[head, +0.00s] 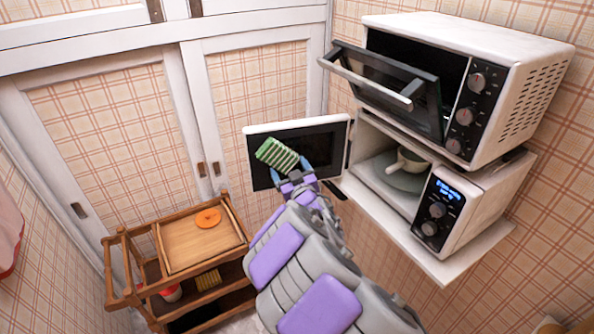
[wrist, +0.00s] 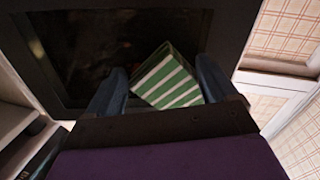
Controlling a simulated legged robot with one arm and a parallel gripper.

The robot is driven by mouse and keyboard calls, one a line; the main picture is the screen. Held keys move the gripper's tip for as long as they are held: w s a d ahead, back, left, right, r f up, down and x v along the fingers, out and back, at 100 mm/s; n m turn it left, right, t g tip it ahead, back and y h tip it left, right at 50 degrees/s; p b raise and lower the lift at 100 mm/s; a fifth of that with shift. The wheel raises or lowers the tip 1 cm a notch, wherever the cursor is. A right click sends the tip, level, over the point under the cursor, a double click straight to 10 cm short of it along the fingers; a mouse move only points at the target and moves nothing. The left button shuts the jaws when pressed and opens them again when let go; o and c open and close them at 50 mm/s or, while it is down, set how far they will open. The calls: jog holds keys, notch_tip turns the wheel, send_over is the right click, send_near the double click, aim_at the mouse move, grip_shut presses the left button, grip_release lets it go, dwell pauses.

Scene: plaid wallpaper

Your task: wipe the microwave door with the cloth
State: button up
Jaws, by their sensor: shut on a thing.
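The microwave (head: 447,221) stands on a wall shelf with its door (head: 323,144) swung open to the left. The door has a white frame and a dark window, which also shows in the wrist view (wrist: 75,60). My gripper (head: 291,176) is shut on a green and white striped cloth (head: 276,154). In the wrist view, the cloth (wrist: 167,80) sticks out beyond the fingers (wrist: 160,90), in front of the dark window. I cannot tell whether the cloth touches the door. My arm hides the area below the door.
A white toaster oven (head: 520,85) with its glass door (head: 385,88) partly open sits above the microwave. A cup (head: 408,162) stands on the plate inside the microwave. A wooden cart (head: 175,243) with an orange item (head: 208,218) stands at lower left, before white cupboard doors (head: 110,135).

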jog(key=shift+s+a+r, duration=0.1)
jog(key=shift+a, duration=0.45)
jog(key=w+d+p, duration=0.2)
jog(key=d, duration=0.4)
jog(key=shift+s+a+b, duration=0.25)
jog(key=shift+s+a, duration=0.05)
jog(key=shift+a, duration=0.6)
jog(key=shift+s+a+b, duration=0.2)
jog(key=shift+s+a, duration=0.15)
jog(key=shift+a, duration=0.5)
jog(key=shift+s+a+b, duration=0.25)
jog(key=shift+s+a, duration=0.05)
jog(key=shift+a, duration=0.6)
jog(key=shift+d, duration=0.4)
jog(key=shift+s+d, duration=0.1)
jog(key=shift+s, duration=0.2)
jog(key=shift+v, duration=2.7)
